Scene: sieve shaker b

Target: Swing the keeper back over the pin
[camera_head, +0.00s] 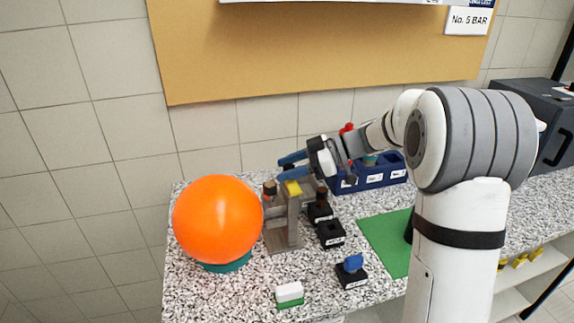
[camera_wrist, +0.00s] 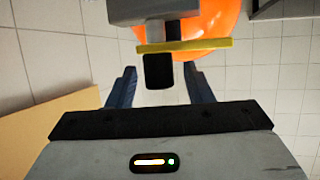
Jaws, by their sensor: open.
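A grey stand (camera_head: 283,230) rises from the speckled bench beside a large orange ball. A yellow bar (camera_head: 293,188), possibly the keeper, is at its top. The yellow bar (camera_wrist: 205,45) lies crosswise below a grey block in the wrist view. A short black piece (camera_wrist: 158,72) sticks out past the bar, between my fingers; I cannot tell if it is the pin or a handle. My gripper (camera_head: 281,168) is at the stand's top, its blue fingers apart. In the wrist view my gripper (camera_wrist: 160,70) shows a finger on each side of the black piece, with no clear contact.
The orange ball (camera_head: 218,218) sits on a teal base left of the stand. Black holders (camera_head: 331,233) stand to its right, a blue-topped block (camera_head: 352,270) in front. A blue bin (camera_head: 372,178) is behind. The green mat (camera_head: 385,240) looks clear.

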